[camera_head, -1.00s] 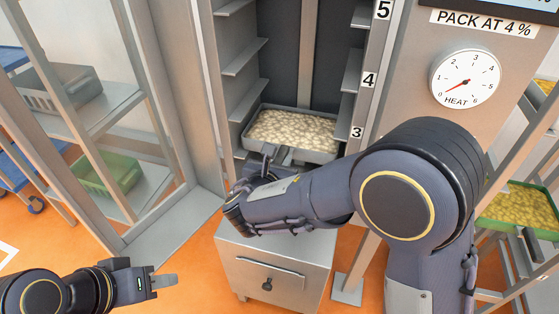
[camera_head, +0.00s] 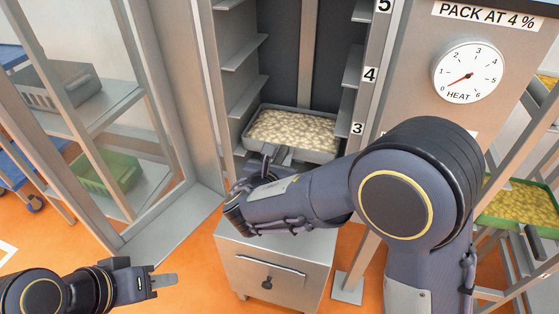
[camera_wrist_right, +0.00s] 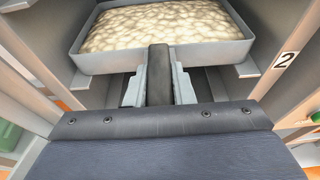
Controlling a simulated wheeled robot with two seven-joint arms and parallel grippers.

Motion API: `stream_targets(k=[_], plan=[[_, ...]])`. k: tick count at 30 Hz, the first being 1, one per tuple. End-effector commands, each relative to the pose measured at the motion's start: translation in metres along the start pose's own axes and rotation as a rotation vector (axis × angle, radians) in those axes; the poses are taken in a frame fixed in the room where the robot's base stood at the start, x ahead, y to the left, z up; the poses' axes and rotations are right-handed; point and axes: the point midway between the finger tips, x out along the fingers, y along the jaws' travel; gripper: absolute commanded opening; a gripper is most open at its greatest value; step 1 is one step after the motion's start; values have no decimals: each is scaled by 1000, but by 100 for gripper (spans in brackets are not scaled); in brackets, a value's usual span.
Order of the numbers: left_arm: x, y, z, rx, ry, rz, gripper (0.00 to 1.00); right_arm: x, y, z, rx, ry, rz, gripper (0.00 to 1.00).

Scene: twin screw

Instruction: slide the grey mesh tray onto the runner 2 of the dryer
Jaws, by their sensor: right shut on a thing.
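The grey mesh tray (camera_head: 318,155), filled with pale pieces, is inside the open dryer (camera_head: 209,60), below the number 3 label. My right gripper (camera_wrist_right: 158,75) is shut on the tray's front side. In the right wrist view, the tray (camera_wrist_right: 210,53) looks level between the side walls. The runner ends (camera_wrist_right: 235,78) beside the number 2 label (camera_wrist_right: 286,60) show just under it. I cannot tell whether the tray touches them. My right forearm partly hides the tray front in the head view. My left gripper (camera_head: 163,281) is far from the dryer at lower left, its jaw gap unclear.
Higher runners (camera_head: 246,52) in the dryer are empty. A grey cabinet with a drawer (camera_head: 270,270) stands below. A glass-panelled door frame (camera_head: 160,100) stands open on the left. A rack on the right holds a green tray (camera_head: 518,208) of yellow pieces.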

Motion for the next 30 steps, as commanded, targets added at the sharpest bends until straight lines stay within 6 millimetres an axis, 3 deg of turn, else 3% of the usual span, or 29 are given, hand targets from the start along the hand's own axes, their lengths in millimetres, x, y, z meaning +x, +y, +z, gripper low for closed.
stream_targets(k=[4, 5, 11, 20, 30], plan=[[0, 0, 0, 0, 0, 0, 36, 0, 0, 2, 1, -4, 0, 0], [0, 0, 0, 0, 0, 0, 36, 0, 0, 2, 1, -4, 0, 23], [0, 0, 0, 0, 0, 0, 36, 0, 0, 1, 0, -2, 0, 47], [0, 0, 0, 0, 0, 0, 36, -3, 0, -1, -1, 3, 1, 47], [-5, 2, -3, 0, 0, 0, 36, -56, 1, 1, -1, -1, 4, 47]])
